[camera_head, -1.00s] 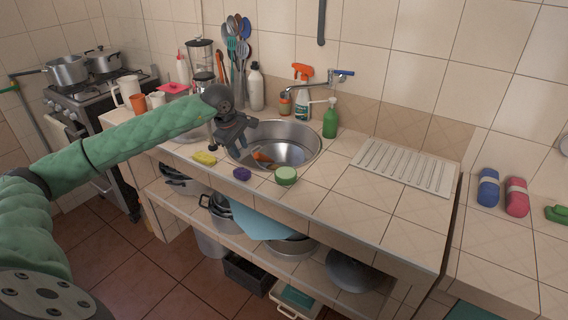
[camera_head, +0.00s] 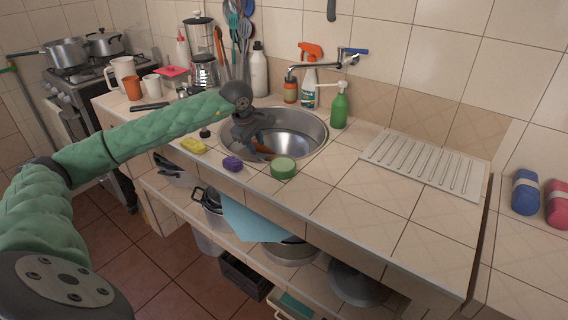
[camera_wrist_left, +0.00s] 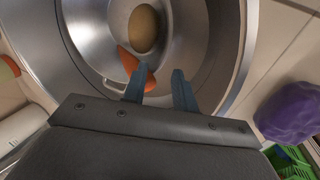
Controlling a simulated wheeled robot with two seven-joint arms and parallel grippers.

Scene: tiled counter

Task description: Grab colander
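I cannot pick out a colander for certain. A grey round metal bowl-like vessel (camera_head: 356,284) sits on the lower shelf under the counter; I cannot tell whether it has holes. My left gripper (camera_head: 262,153) is over the left part of the round metal sink (camera_head: 312,150), pointing down. In the left wrist view its two blue-grey fingers (camera_wrist_left: 160,72) are apart with nothing between them. Beyond them in the basin are a brown rounded object (camera_wrist_left: 143,29) and an orange object (camera_wrist_left: 132,66), partly behind one finger. My right gripper is out of view.
A yellow sponge (camera_head: 193,145), purple sponge (camera_head: 232,163) and green round item (camera_head: 284,169) line the sink's front edge. A green bottle (camera_head: 339,107) and faucet (camera_head: 322,64) stand behind. Pots (camera_head: 289,252) and a blue cloth (camera_head: 250,221) crowd the shelf.

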